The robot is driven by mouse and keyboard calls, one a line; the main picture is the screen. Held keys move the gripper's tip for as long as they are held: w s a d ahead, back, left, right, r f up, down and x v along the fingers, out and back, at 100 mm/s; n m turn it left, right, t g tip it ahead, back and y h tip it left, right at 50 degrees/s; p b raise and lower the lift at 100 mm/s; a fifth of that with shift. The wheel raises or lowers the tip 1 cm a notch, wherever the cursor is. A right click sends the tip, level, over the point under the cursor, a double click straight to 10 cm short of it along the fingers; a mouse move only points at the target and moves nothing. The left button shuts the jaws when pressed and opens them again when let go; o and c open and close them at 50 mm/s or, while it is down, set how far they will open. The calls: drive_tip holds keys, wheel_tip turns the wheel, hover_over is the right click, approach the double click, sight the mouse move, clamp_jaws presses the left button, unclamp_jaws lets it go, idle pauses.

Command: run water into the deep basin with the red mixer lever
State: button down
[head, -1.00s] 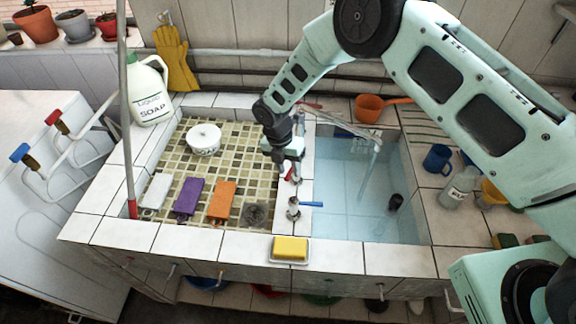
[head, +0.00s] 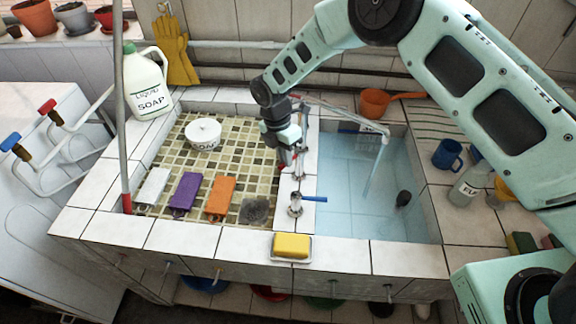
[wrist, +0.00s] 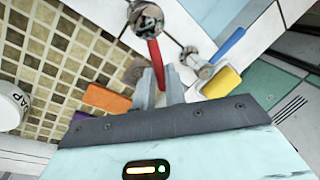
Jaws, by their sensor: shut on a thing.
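The red mixer lever (wrist: 157,62) points from its metal valve (wrist: 146,18) down between my fingertips in the wrist view. My gripper (wrist: 159,84) is shut on this lever; in the head view my gripper (head: 287,162) covers most of it, on the divider between the basins. The metal spout (head: 345,117) reaches over the deep basin (head: 335,215) at the right. A pale stream of water (head: 374,170) falls from its end into the basin, which looks bluish with water. The blue lever (head: 313,199) sits on a nearer valve and also shows in the wrist view (wrist: 228,44).
A shallow tiled basin (head: 172,165) at left holds a white soap pot (head: 203,133), colored blocks and a grey scrubber (head: 256,210). A yellow sponge (head: 292,246) lies on the front ledge. A dark object (head: 403,198) is in the deep basin.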

drive_tip(key=shift+w+a+m+g+y+b, duration=0.15)
drive_tip(key=shift+w+m+b, duration=0.35)
drive_tip(key=shift+m+b, duration=0.5)
drive_tip(key=shift+w+a+m+g+y+b, duration=0.1)
drive_tip(key=shift+w+a+m+y+b, duration=0.1)
drive_tip(key=shift+w+m+b, duration=0.6)
drive_tip(key=shift+w+a+m+g+y+b, duration=0.15)
drive_tip(key=shift+w+a+m+b, duration=0.1)
drive_tip(key=shift+m+b, duration=0.9)
drive_tip(key=shift+m, duration=0.25)
drive_tip(key=c, duration=1.5)
unclamp_jaws()
drive_tip(key=shift+o, duration=0.2)
drive_tip(key=b+v, duration=0.3)
drive_tip(key=v, duration=1.4)
drive_tip(key=shift+r, duration=0.3)
drive_tip(key=shift+d, duration=0.1)
